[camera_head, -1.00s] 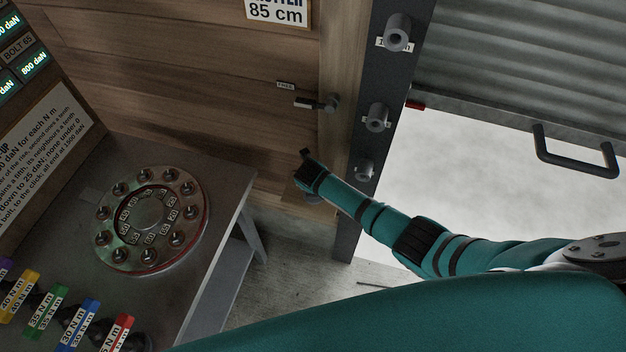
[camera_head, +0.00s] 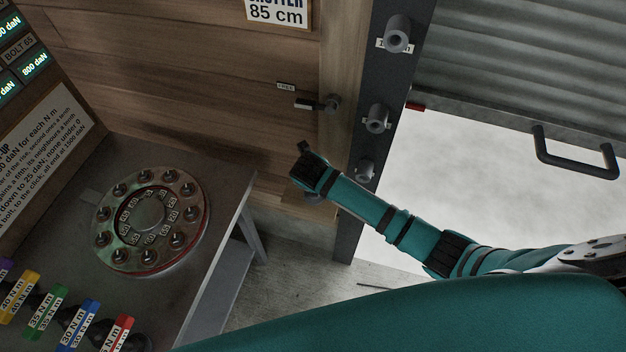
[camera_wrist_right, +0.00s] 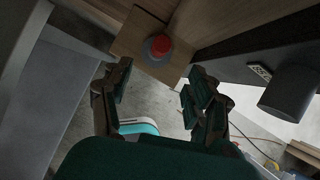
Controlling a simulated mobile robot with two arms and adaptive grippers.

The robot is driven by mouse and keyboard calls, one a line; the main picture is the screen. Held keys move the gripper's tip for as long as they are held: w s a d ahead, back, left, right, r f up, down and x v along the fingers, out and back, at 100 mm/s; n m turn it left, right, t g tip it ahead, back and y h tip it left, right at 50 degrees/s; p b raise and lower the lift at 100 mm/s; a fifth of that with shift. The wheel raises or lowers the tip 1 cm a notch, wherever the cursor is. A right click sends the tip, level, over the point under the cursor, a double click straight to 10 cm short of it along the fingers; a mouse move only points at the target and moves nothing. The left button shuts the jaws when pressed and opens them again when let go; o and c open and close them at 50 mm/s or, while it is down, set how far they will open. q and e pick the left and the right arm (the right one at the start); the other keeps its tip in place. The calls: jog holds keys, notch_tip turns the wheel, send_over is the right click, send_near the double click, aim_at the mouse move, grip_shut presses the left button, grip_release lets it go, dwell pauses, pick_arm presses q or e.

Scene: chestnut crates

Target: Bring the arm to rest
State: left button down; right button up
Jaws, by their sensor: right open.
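My right arm, teal with dark bands, comes in from the right in the head view and reaches toward the wooden wall. Its gripper (camera_head: 303,152) is small and partly hidden there by the wrist. In the right wrist view the two fingers of my right gripper (camera_wrist_right: 160,88) stand wide apart with nothing between them. Beyond the fingertips is a red button (camera_wrist_right: 158,47) on a wooden plate (camera_wrist_right: 128,42), apart from both fingers. My left gripper is in neither view.
A grey bench (camera_head: 222,225) carries a round flange with several bolts (camera_head: 150,215) and coloured torque-labelled tools (camera_head: 75,325). A dark post (camera_head: 365,95) with grey cylinders stands near my right arm. A shutter with a handle (camera_head: 575,160) is at right. Floor shows below.

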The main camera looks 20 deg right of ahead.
dwell(0.3)
jog(key=s+d+f+m+g+b, duration=0.1)
jog(key=s+d+f+m, duration=0.1)
jog(key=s+f+m, duration=0.55)
jog(key=s+d+f+m+g+y+b, duration=0.1)
jog(key=s+d+f+m, duration=0.3)
jog(key=f, duration=0.7)
jog(key=s+a+f+m+b, duration=0.1)
jog(key=s+f+m, duration=0.4)
jog(key=s+f, duration=0.3)
jog(key=s+d+f+m, duration=0.1)
jog(key=s+f+m, duration=0.3)
jog(key=s, duration=0.4)
jog(key=s+d+f+m+g+b, duration=0.1)
jog(key=s+f+m, duration=0.3)
jog(key=s, duration=0.5)
jog(key=s+d+f+m+g+b, duration=0.1)
jog(key=s+f+m, duration=0.3)
jog(key=s, duration=0.4)
jog(key=shift+s+d+m+y, duration=0.25)
jog(key=shift+s+m+y, duration=0.15)
jog(key=shift+m, duration=0.25)
jog(key=shift+w, duration=0.1)
